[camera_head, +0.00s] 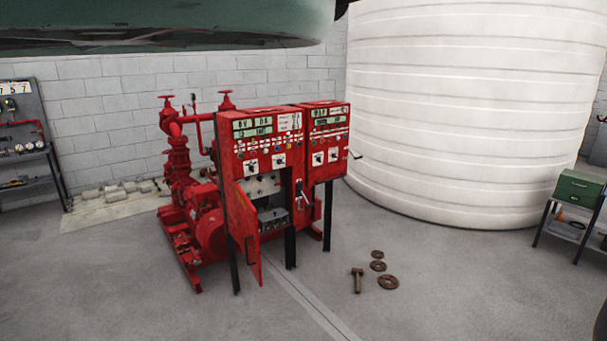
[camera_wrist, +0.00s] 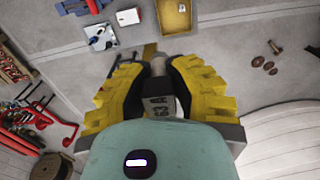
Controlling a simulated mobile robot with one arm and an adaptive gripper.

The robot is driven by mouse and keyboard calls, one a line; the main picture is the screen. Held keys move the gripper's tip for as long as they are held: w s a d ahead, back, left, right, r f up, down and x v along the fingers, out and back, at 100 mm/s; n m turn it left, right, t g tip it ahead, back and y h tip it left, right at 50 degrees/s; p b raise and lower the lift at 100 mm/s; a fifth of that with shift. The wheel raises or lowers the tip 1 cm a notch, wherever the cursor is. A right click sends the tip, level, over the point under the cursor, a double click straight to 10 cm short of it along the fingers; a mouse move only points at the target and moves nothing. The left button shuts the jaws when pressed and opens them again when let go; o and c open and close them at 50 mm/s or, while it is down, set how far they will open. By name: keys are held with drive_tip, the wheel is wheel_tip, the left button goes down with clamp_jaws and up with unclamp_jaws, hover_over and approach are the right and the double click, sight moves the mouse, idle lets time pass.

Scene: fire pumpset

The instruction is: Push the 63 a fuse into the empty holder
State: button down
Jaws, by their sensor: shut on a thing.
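The 63 A fuse (camera_wrist: 160,104) is a grey block with "63 A" printed on it and a pale round end. My gripper (camera_wrist: 160,88) is shut on it, one yellow ribbed finger on each side, in the wrist view. In the head view a red control cabinet (camera_head: 240,158) stands with its lower door (camera_head: 247,228) swung open. Light and dark parts show inside the opening (camera_head: 262,187), too small to tell which is the empty holder. My gripper and the fuse are not in the head view.
A second red cabinet (camera_head: 325,150) adjoins the first, with red pump pipework (camera_head: 178,165) behind. Rusty flanges (camera_head: 388,282) and a bolt (camera_head: 357,279) lie on the floor at right. A white tank (camera_head: 470,110) fills the back right. The foreground floor is clear.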

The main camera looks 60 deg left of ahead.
wheel_tip(320, 180, up, 22)
drive_tip(key=p, duration=2)
drive_tip(key=shift+f, duration=0.1)
